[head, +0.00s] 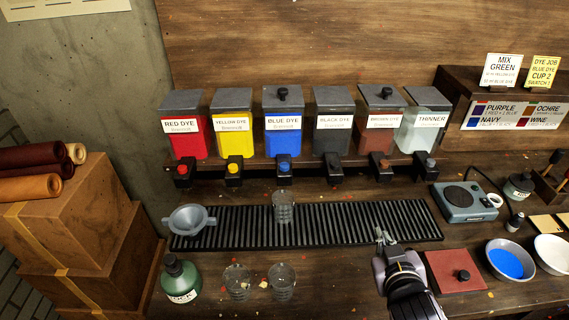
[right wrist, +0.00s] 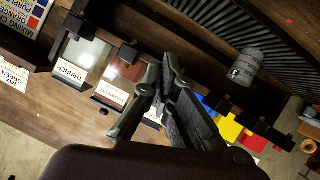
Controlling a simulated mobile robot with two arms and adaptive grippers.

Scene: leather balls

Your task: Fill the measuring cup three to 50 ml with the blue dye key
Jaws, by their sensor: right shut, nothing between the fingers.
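The blue dye container (head: 283,140) stands on the back shelf with a dark tap below it, which bears a small blue key (head: 284,168). A clear measuring cup (head: 283,207) stands upright on the ribbed drip grate below that tap. It also shows in the right wrist view (right wrist: 247,65), with a small white mark I cannot read. I see no blue in it. Two more clear cups, a left one (head: 237,282) and a right one (head: 282,284), stand in front of the grate. My right gripper (head: 384,236) is shut and empty at the grate's right front edge. My left gripper is out of view.
A grey funnel (head: 189,220) rests on the grate's (head: 350,225) left end. A green bottle (head: 180,278) stands at front left. Right of my gripper are a red square with a dark knob (head: 455,271), a scale (head: 465,202) and a bowl of blue (head: 510,262).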

